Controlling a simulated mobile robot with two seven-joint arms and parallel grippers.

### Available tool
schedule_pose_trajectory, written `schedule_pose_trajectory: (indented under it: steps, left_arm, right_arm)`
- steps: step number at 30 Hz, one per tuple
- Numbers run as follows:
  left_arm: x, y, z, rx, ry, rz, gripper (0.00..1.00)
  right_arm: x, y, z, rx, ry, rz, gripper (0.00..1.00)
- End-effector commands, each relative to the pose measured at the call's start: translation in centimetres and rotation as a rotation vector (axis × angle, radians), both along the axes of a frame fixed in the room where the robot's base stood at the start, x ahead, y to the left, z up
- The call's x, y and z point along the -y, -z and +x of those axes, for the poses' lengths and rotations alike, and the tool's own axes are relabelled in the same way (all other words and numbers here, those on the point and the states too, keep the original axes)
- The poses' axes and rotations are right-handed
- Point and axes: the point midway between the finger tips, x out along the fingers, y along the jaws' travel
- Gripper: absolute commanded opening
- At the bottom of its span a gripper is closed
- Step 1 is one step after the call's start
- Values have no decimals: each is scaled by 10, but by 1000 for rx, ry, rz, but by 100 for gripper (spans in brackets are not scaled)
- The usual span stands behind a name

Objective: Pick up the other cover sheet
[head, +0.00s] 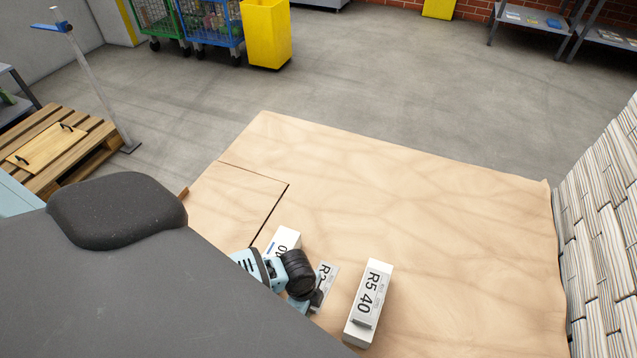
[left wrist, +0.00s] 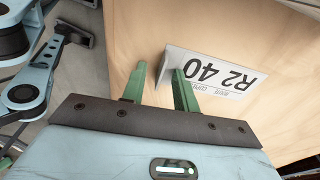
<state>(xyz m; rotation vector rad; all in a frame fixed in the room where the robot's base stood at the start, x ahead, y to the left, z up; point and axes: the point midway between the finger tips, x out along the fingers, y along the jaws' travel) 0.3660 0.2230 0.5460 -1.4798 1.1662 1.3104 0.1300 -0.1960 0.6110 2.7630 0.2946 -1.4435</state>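A white cover sheet marked R2 40 (left wrist: 222,72) lies on the tan surface in the left wrist view. It has a raised flap at its near left end. In the head view it is partly hidden behind my wrist, with "R2" showing (head: 327,272). My left gripper (left wrist: 160,85) has its two green fingers apart, with the sheet's flap between them. I cannot tell whether they touch it. In the head view the left gripper (head: 314,298) is mostly hidden by its own wrist. My right gripper is not in view.
A white block marked R5 40 (head: 369,300) stands to the right of my left gripper. Another white labelled piece (head: 285,241) is partly hidden behind my wrist. The tan surface (head: 430,215) is otherwise clear. Stacked newspapers (head: 608,220) line the right edge.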

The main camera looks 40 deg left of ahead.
Motion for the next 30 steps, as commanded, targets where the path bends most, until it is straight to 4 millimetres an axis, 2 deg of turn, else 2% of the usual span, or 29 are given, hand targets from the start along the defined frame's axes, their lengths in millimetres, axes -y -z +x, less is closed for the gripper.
schedule_pose_trajectory:
  steps: [2, 8, 22, 26, 30]
  left_arm:
    - [0, 0, 0, 1, 0, 0, 27]
    - [0, -1, 0, 0, 0, 0, 1]
    - [0, -3, 0, 1, 0, 0, 0]
    - [0, -12, 1, 3, 1, 0, 0]
    - [-1, -30, 2, 5, 0, 0, 0]
  right_arm:
    - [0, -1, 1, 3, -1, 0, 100]
    - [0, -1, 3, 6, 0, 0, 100]
    - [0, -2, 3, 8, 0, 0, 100]
    - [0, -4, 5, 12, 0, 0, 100]
    - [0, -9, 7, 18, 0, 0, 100]
